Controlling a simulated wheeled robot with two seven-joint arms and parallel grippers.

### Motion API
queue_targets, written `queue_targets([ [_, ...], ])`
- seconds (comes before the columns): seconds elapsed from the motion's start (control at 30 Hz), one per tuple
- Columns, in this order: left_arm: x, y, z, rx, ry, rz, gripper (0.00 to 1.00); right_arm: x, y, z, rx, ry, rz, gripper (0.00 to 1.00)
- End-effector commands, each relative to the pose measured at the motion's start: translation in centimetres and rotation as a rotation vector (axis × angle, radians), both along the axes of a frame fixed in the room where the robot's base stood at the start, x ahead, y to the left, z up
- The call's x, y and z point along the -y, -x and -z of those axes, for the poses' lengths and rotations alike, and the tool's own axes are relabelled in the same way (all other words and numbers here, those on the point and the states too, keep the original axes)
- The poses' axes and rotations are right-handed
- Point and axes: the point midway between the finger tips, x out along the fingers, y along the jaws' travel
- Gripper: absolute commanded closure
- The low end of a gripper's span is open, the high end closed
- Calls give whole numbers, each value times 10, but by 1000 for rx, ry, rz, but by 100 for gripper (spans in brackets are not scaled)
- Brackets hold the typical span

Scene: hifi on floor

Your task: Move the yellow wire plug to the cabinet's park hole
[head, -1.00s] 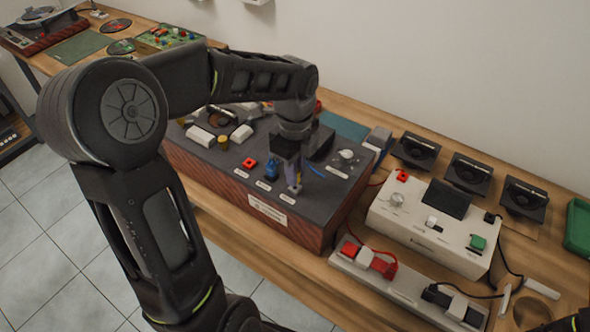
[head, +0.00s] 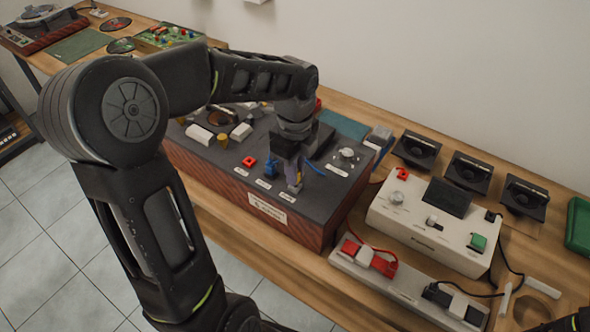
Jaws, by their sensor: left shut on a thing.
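The cabinet (head: 345,202) is a dark-topped box with reddish wood sides on the wooden bench. Its top holds a red socket piece (head: 249,161), a blue plug (head: 270,169) and small white labels along the front edge. My left gripper (head: 294,184) points down over the front of the cabinet top, just right of the blue plug. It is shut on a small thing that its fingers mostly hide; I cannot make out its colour. A blue wire (head: 315,168) shows just behind the fingers. I cannot clearly pick out the yellow wire plug or the park hole.
A white device (head: 415,220) with a dark screen stands right of the cabinet. A power strip (head: 400,284) with red and black plugs lies in front of it. Several black speaker units (head: 468,172) stand behind. My left arm covers much of the left side.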

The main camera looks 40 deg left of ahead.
Motion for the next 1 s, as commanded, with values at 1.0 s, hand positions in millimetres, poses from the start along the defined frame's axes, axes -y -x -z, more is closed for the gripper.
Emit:
queue_targets([
  [1.0, 0, 0, 13, 1, 0, 0, 100, 0, 0, 8, 0, 0, 0, 64],
])
